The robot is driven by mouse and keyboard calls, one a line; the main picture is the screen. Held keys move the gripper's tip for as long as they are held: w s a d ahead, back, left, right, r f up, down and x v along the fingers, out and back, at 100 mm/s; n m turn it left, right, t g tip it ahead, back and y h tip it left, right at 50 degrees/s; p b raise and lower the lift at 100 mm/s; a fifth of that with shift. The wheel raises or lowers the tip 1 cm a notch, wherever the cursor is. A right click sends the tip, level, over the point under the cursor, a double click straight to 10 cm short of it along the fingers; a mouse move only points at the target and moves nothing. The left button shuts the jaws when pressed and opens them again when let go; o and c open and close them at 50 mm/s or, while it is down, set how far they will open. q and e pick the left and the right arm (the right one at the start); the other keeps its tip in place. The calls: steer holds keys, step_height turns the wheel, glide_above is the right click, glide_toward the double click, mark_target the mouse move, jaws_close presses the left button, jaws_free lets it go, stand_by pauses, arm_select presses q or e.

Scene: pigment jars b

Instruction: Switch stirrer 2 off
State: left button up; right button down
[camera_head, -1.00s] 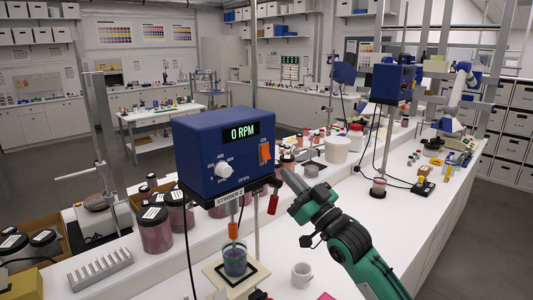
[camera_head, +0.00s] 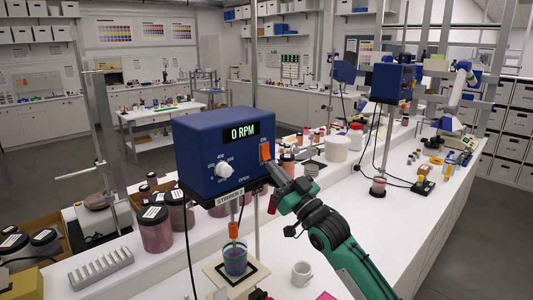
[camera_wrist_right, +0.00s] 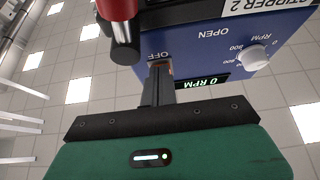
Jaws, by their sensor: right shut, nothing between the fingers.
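Stirrer 2 (camera_head: 222,180) is a blue box on a stand with a white dial (camera_head: 223,170). Its display (camera_head: 242,132) reads 0 RPM in the head view and also in the wrist view (camera_wrist_right: 203,82). An orange rocker switch (camera_head: 265,152) sits at the right of its front face. My right gripper (camera_head: 270,168) is shut and empty, its tips at the lower end of the switch. In the right wrist view the tips (camera_wrist_right: 160,72) are at the OFF label and cover most of the switch; I cannot tell whether they press it. My left gripper is out of view.
A beaker (camera_head: 235,260) of dark liquid stands under the stirrer. Dark-lidded jars (camera_head: 156,229) stand at left. A red-handled clamp part (camera_wrist_right: 117,10) is close beside the fingers.

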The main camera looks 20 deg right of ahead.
steer(key=shift+w, duration=0.1)
steer(key=shift+w+a, duration=0.15)
steer(key=shift+w, duration=0.25)
steer(key=s+r+b+v, duration=0.1)
steer(key=b+v, duration=0.5)
steer(key=v, duration=1.1)
steer(key=shift+d+r+b, duration=0.25)
steer(key=shift+r+b, duration=0.05)
steer(key=shift+r, duration=0.1)
steer(key=shift+s, duration=0.1)
